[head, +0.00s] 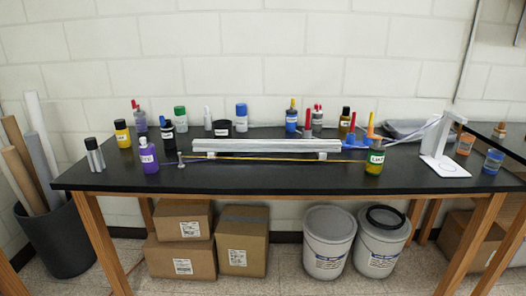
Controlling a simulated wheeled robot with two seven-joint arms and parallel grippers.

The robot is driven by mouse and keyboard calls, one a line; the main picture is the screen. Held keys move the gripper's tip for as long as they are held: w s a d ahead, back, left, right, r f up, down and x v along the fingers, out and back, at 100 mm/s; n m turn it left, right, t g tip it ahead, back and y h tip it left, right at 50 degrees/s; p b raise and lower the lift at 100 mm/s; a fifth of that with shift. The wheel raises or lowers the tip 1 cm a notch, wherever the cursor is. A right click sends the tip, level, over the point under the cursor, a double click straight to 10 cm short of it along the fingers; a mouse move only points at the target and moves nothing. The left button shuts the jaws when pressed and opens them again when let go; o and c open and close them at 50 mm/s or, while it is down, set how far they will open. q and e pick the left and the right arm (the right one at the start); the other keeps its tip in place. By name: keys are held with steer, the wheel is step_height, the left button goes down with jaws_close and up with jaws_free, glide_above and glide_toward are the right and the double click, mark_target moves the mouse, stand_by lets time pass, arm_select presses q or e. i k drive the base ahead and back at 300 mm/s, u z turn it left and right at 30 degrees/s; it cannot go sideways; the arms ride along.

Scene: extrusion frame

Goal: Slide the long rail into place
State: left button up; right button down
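A long silver-grey rail (267,145) lies left to right across the middle of the black table. Small white blocks show at its front edge, one near the left end (211,155) and one near the right end (322,156). A thin yellowish strip (265,158) runs parallel in front of it. Neither of my grippers is in view.
A white stand (440,150) is further right. The black tabletop's front strip (270,180) is clear. Boxes and buckets sit below.

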mark_target(213, 146)
steer(key=u, duration=0.6)
steer(key=i, duration=0.55)
steer(key=u, duration=0.35)
